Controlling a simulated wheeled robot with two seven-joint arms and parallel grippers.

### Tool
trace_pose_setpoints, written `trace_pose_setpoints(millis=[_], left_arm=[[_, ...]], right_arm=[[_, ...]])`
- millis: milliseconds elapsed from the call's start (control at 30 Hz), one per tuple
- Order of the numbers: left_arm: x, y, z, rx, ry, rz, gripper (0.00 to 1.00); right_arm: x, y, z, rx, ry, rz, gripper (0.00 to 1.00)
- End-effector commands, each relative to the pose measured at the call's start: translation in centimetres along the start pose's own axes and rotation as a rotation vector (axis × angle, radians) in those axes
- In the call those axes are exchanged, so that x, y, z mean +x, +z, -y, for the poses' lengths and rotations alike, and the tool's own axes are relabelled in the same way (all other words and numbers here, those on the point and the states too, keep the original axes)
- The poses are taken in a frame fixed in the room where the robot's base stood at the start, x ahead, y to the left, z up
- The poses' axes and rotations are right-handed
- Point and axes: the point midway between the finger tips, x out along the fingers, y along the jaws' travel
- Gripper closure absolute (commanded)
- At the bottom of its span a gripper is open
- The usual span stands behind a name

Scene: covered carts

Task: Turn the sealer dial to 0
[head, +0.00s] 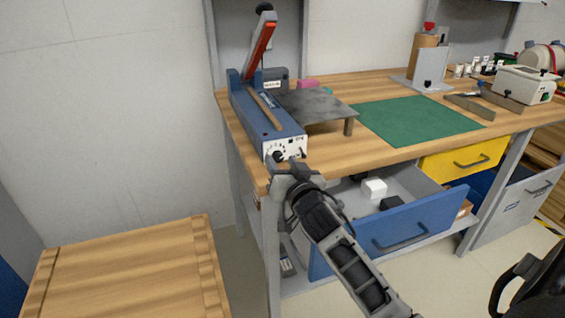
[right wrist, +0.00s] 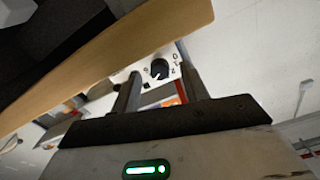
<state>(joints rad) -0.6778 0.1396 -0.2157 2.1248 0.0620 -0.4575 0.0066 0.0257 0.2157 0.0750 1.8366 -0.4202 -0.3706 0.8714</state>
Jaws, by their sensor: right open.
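The sealer (head: 268,118) is a blue bench unit with a raised red-and-grey lever arm, at the left end of the wooden workbench. Its white front panel (head: 291,148) carries the black dial (head: 277,156). The dial also shows in the right wrist view (right wrist: 160,69), with small printed marks around it; its exact setting is hard to read. My right gripper (head: 272,166) is open just in front of the panel. In the wrist view the dial appears between its two fingers, and I see no contact. My left gripper is not in view.
The workbench edge (head: 345,163) runs close beside my right gripper. Below it, a blue drawer (head: 400,236) stands open. A dark metal stand (head: 318,103) and a green mat (head: 415,121) lie right of the sealer. A wooden cart top (head: 130,270) is at lower left.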

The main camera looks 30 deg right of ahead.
Motion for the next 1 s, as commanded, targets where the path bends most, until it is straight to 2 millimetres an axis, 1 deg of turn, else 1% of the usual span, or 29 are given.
trace_pose_setpoints(millis=[100,333,367,400,467,500,767,1000], left_arm=[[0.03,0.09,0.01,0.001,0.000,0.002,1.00],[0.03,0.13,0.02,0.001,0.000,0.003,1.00],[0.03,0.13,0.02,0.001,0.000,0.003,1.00],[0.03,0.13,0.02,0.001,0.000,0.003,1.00],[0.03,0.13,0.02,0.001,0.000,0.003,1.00],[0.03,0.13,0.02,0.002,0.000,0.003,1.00],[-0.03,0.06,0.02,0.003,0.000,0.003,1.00],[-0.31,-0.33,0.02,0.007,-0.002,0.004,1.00]], right_arm=[[0.45,-0.02,0.00,0.000,0.000,0.000,0.55],[0.46,0.00,0.00,0.000,0.000,0.000,0.55],[0.45,0.00,0.00,0.000,0.000,0.000,0.61],[0.45,0.01,-0.01,0.000,0.000,0.000,0.72],[0.44,0.01,0.00,0.000,0.000,0.000,0.89],[0.44,0.01,0.00,0.000,0.000,0.000,1.00],[0.42,0.00,0.02,-0.011,0.000,0.000,1.00],[0.43,-0.10,0.02,-0.100,0.002,0.000,1.00]])
